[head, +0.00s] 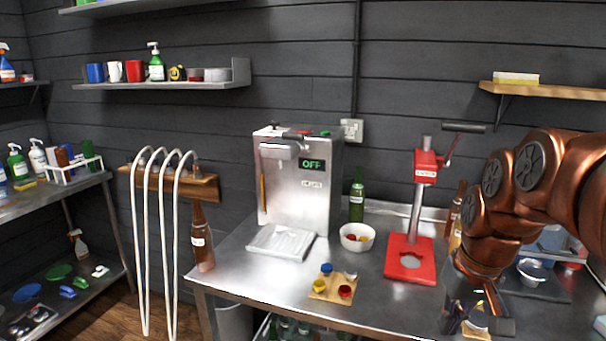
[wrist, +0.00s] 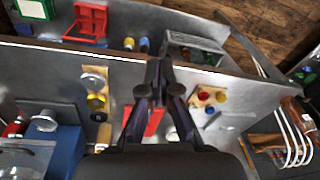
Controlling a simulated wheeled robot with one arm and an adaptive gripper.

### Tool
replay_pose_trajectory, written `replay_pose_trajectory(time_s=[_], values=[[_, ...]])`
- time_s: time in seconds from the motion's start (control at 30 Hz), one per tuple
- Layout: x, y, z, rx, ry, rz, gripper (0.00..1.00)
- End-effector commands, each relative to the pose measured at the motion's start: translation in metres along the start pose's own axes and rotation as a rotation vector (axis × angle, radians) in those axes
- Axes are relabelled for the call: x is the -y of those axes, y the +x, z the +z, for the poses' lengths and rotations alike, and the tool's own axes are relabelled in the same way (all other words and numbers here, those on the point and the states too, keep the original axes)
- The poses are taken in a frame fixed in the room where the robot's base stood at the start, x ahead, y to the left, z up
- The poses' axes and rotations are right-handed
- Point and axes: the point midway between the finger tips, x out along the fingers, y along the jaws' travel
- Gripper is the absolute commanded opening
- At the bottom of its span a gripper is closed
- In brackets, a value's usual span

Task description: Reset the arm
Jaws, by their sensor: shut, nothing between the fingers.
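My arm is copper-coloured and reaches in from the right in the head view, bent downward. My gripper (head: 478,316) points down over the right part of the steel bench (head: 375,280). In the wrist view my gripper (wrist: 160,75) has its dark fingers together and empty. The red press (head: 410,258) with its upright post stands left of my gripper in the head view. Part of its red base shows behind the fingers in the wrist view.
A steel machine (head: 300,180) marked OFF stands at the back of the bench. A white bowl (head: 357,237), a green bottle (head: 357,195) and a wooden block with coloured caps (head: 333,287) are nearby. A brown bottle (head: 202,240) is at the left end. Bare steel lies between them.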

Motion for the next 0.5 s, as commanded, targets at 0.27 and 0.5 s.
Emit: replay_pose_trajectory(time_s=[0.27, 0.5], values=[[0.037, 0.041, 0.104, 0.141, -0.033, 0.027, 0.00], [0.046, 0.070, 0.183, 0.232, -0.038, 0.061, 0.00]])
